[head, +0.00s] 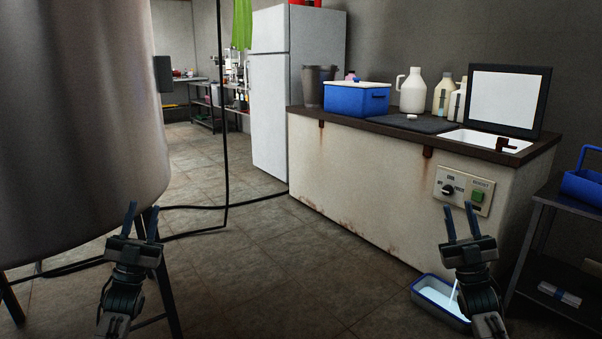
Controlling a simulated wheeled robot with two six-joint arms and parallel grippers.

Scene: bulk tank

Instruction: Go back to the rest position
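My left gripper (143,222) is at the lower left, in front of the tank's leg, with its two fingers apart and nothing between them. My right gripper (462,224) is at the lower right, in front of the counter's base, with its fingers apart and nothing between them. Both arms come up from the bottom edge of the head view with the fingers pointing up and away. Neither gripper visibly holds anything.
A big steel tank (75,120) fills the left. A counter (370,190) with a blue box (356,99) and bottles stands right. A blue-rimmed tray (432,297) lies on the floor by my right arm. A dark cable (225,120) hangs down. Tiled floor (270,270) between is clear.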

